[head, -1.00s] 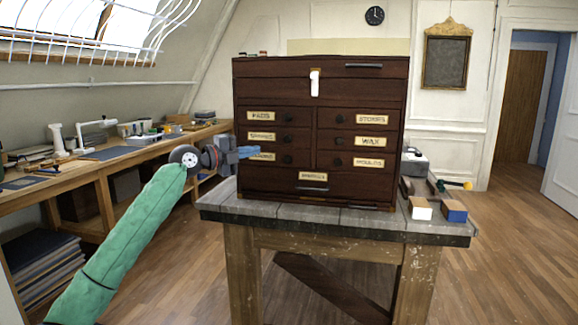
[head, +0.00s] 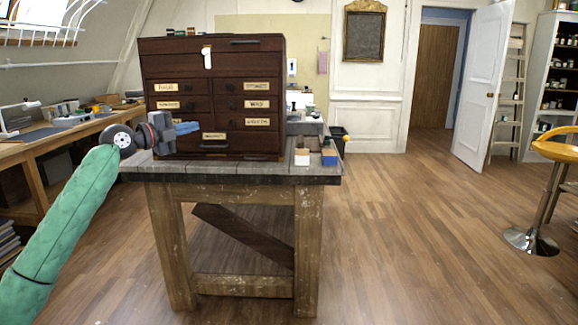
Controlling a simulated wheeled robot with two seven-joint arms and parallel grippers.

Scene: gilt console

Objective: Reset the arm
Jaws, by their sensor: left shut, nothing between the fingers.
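My left arm, in a green sleeve, comes in from the lower left of the head view. Its gripper (head: 186,128) is shut and empty, in front of the lower left drawers of a dark wooden chest (head: 222,110). The gripper hides part of the left drawer column and a label there. I cannot tell whether it touches the chest. The labelled drawers all look closed. My right gripper is not in view.
The chest stands on a grey-topped workbench (head: 240,172). Two small blocks, one white-topped (head: 302,157) and one blue (head: 329,157), sit at its right front. A long side bench (head: 60,141) runs along the left. An orange stool (head: 532,238) stands at right; the floor between is open.

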